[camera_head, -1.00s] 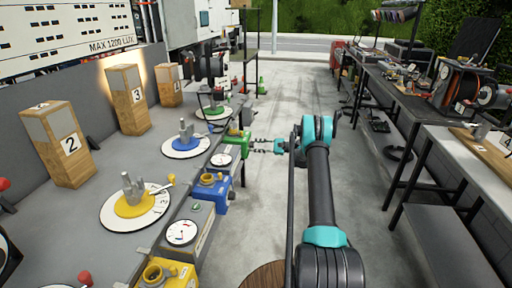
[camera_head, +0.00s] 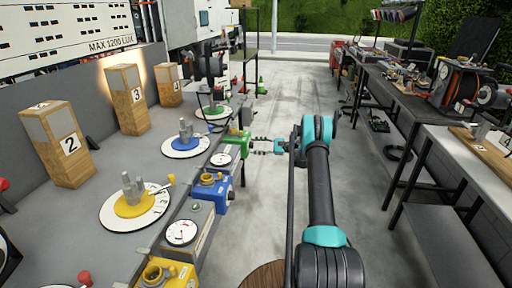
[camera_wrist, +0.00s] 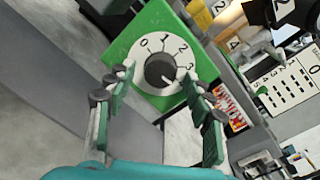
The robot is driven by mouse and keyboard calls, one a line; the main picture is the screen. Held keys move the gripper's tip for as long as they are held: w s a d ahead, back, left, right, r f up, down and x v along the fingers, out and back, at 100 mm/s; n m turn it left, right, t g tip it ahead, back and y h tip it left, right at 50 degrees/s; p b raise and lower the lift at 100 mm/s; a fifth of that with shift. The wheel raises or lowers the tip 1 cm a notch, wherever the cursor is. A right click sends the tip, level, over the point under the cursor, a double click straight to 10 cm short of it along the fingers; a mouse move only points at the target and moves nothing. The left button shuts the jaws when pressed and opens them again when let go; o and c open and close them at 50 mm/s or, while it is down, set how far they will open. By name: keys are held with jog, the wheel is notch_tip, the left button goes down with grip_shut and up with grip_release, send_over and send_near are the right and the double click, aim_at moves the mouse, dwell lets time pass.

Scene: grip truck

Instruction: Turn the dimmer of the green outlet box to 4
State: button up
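The green outlet box (camera_head: 236,138) stands at the bench's right edge in the head view. In the wrist view its green face (camera_wrist: 123,42) fills the upper middle, with a white dial (camera_wrist: 144,78) and a dark round dimmer knob (camera_wrist: 160,70). The numbers 0, 1, 2 and 3 are readable; the lower right of the dial is partly hidden by a finger. I cannot tell the knob's setting for sure. My gripper (camera_wrist: 160,100) is open, its fingers apart on either side of the knob in the picture, with nothing between them. Contact cannot be told.
A blue box (camera_head: 209,192) and a yellow box (camera_head: 165,274) sit nearer along the bench edge. A gauge (camera_head: 181,232) lies between them. Wooden numbered blocks (camera_head: 127,98) and round dials stand on the bench. The floor (camera_head: 290,90) beyond my arm is clear.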

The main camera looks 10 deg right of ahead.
jog(key=v, duration=1.2)
jog(key=s+a+r+n+h, duration=0.2)
jog(key=s+a+r+h, duration=0.25)
jog(key=a+r, duration=0.25)
jog(key=s+a+r+n+g+h, duration=0.1)
jog(key=s+a+r+n+h, duration=0.15)
jog(key=s, duration=0.45)
jog(key=s+a+r+n+h, duration=0.1)
jog(key=s+a+r, duration=0.15)
jog(key=s, duration=0.35)
jog(key=s+d+f+n+h, duration=0.1)
jog(key=s+f+n+h, duration=0.1)
jog(key=s, duration=0.9)
jog(key=s+d+f+n+h, duration=0.1)
jog(key=s+n+h, duration=0.2)
jog(key=s, duration=0.9)
jog(key=s+d+f+n+h, duration=0.1)
jog(key=s+f+n+h, duration=0.1)
jog(key=s, duration=1)
jog(key=shift+s+d+f+n+t+h, duration=0.15)
jog(key=shift+d+f+n+t+h, duration=0.2)
jog(key=shift+n+h, duration=0.6)
